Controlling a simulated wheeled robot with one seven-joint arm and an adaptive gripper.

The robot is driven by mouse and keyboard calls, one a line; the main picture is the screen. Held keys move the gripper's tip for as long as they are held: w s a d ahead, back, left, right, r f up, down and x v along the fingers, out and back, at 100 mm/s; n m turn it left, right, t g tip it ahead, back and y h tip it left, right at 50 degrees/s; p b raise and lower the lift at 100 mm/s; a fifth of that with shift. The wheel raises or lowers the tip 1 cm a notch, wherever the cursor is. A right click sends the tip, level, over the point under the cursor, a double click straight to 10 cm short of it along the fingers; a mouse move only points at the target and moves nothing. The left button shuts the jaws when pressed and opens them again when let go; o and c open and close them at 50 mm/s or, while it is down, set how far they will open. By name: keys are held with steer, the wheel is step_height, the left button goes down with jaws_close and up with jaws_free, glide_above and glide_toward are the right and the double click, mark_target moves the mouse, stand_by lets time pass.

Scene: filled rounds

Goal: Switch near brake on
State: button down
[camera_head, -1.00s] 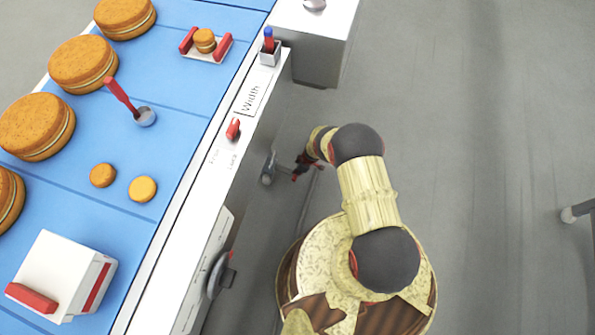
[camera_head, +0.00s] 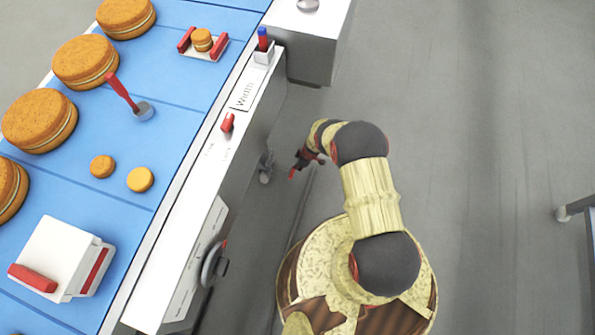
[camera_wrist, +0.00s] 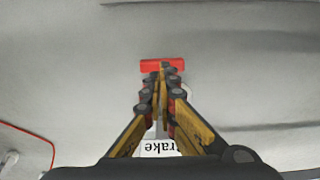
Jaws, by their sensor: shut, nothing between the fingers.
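In the wrist view a red bar (camera_wrist: 150,66), likely the brake's lever or pedal, lies crosswise at my fingertips. A white label (camera_wrist: 158,148) reading "Brake", upside down, shows between my fingers. My gripper (camera_wrist: 163,72) is shut and empty, its tips at or just over the middle of the red bar; I cannot tell whether they touch. In the head view my gripper (camera_head: 295,168) is low beside the machine's side, right of a small grey fitting (camera_head: 265,167). The brake is not clearly visible there.
The machine's blue top (camera_head: 180,100) carries large and small filled rounds. A red switch (camera_head: 227,122), a blue-tipped red lever (camera_head: 263,40) and a grey handwheel (camera_head: 213,264) sit along its near edge. A grey box (camera_head: 320,45) juts out above.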

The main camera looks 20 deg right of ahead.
steer(key=s+d+r+p, duration=0.2)
steer(key=d+r+p, duration=0.1)
steer(key=r, duration=0.3)
steer(key=shift+s+d, duration=0.4)
steer(key=shift+d, duration=0.25)
